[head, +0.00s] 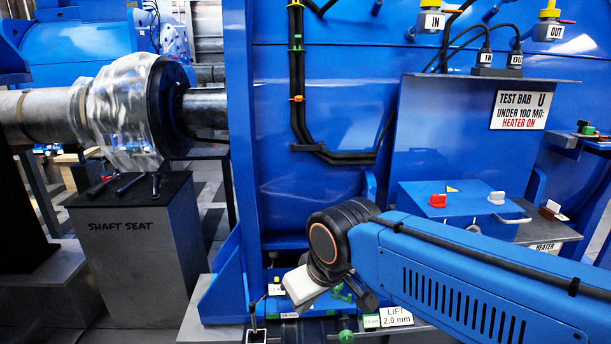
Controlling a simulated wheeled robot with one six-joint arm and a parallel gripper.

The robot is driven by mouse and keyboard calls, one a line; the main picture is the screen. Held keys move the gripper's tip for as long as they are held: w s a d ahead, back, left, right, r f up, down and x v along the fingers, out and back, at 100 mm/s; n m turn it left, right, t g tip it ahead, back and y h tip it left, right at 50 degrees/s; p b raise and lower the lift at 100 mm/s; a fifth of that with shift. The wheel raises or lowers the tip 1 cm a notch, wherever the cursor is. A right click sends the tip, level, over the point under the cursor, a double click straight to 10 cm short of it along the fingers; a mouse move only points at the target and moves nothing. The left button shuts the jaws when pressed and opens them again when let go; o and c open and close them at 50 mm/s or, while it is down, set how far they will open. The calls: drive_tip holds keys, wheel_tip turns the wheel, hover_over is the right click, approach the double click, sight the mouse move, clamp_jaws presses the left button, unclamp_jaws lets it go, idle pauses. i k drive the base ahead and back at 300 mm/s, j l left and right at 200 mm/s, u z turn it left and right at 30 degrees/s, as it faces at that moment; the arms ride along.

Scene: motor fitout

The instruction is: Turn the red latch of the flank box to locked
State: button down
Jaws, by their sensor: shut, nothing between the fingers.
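The blue box (465,212) sits on the shelf on the right side of the machine's flank; I take it for the flank box. On its top is a red latch (437,201) with a paler part beside it. Whether the latch is locked cannot be read from here. A white knob (497,198) and a yellow triangle mark (453,189) are also on the top. My gripper (300,289) is low in the middle, at the end of my bent arm, left of and below the box and apart from it. Its fingers are hard to make out; it shows nothing held.
A silver handle (511,221) is at the box's right edge. A red-and-white switch (552,209) sits further right. A blue panel with a TEST BAR sign (519,110) rises behind. The shaft seat stand (135,245) is left.

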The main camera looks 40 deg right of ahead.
sight(437, 200)
drive_tip(key=z, duration=1.85)
